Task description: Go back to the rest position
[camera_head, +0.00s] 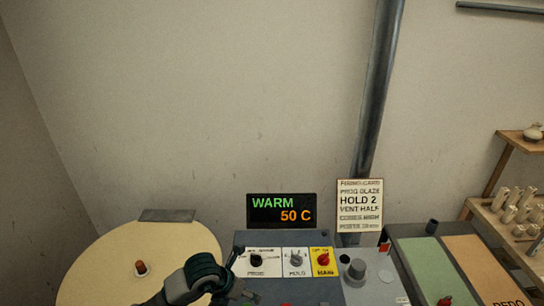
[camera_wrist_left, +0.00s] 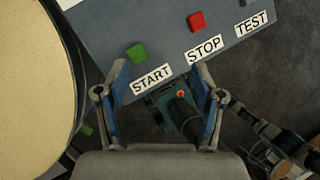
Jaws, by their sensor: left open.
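My left gripper (camera_head: 238,282) is low in the head view, in front of the left part of the grey control panel (camera_head: 262,238). In the left wrist view its two fingers (camera_wrist_left: 166,90) are spread apart with nothing between them. Beyond the fingertips are the panel's green START button (camera_wrist_left: 136,53) and red STOP button (camera_wrist_left: 197,22), and the fingers appear apart from both. Dark jointed parts of mine show at the lower right of the left wrist view. They may include my right gripper, but its jaws are not clear. No right arm shows in the head view.
A round cream table (camera_head: 105,262) stands left of the panel. The panel carries PROG, HOLD and red-knobbed MAIN switches (camera_head: 323,259). A display (camera_head: 281,210) reads WARM 50 C. A card (camera_head: 359,206) and grey pipe (camera_head: 378,90) stand behind. Wooden shelves (camera_head: 505,165) are at right.

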